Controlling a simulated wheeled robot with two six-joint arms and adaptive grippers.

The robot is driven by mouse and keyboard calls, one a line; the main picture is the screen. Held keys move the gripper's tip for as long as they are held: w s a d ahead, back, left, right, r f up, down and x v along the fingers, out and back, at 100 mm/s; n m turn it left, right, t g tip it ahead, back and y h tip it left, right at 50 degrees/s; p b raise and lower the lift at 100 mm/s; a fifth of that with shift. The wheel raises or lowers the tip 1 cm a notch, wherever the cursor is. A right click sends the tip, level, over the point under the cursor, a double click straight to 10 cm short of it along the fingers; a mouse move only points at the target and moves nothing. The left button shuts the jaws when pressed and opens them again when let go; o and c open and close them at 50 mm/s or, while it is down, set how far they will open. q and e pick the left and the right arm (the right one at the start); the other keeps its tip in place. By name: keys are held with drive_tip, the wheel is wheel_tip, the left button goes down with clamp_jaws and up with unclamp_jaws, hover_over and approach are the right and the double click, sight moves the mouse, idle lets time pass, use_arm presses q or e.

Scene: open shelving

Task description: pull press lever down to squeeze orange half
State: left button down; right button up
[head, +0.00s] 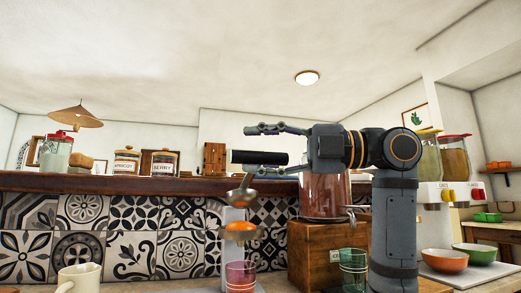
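The press (233,257) has a pale upright column. A metal squeezing cone (242,196) hangs above the orange half (240,226), which sits in the metal cup (240,236). A gap shows between cone and fruit. My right gripper (262,146) comes in from the right, fingers apart. My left gripper is not in view.
A pink glass (240,278) stands below the cup. A green glass (353,268) and a wooden crate (314,257) with a large jar (324,196) stand to the right. A white mug (79,279) is at the left. A shelf ledge (120,183) with jars runs behind.

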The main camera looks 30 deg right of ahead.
drive_tip(key=shift+s+r, duration=0.1)
drive_tip(key=v, duration=1.2)
drive_tip(key=shift+r, duration=0.4)
idle(1.3)
